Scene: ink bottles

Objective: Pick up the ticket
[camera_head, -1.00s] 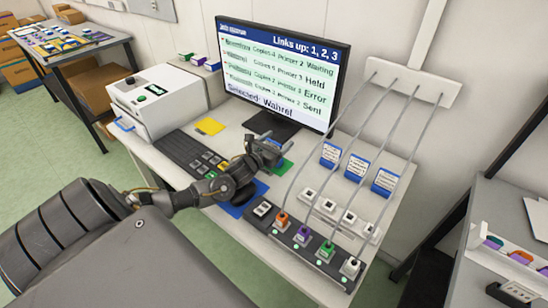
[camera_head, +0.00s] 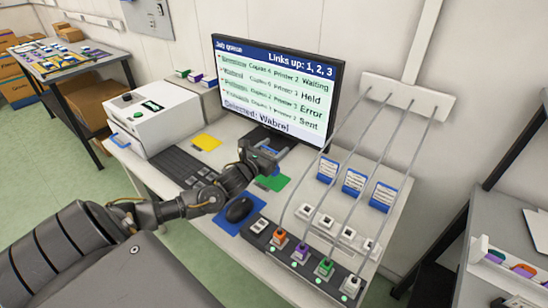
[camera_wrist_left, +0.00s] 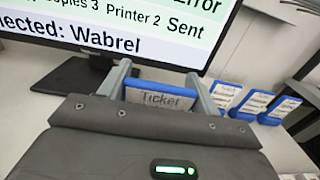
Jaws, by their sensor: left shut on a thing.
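In the left wrist view the ticket (camera_wrist_left: 160,98), a grey card marked "Ticket" with a blue top edge, sits between the two fingers of my left gripper (camera_wrist_left: 160,84). The gripper is shut on it. In the head view my left gripper (camera_head: 270,155) is over the desk in front of the monitor, above the green pad (camera_head: 272,183). I cannot make out the ticket clearly there. My right gripper is not in view.
The monitor (camera_head: 275,85) stands close behind the gripper. Blue-edged card stands (camera_head: 354,182) are to the right. A mouse (camera_head: 239,210) lies on a blue pad, beside a keyboard (camera_head: 180,168). A cable box (camera_head: 300,262) and hanging cables occupy the right front.

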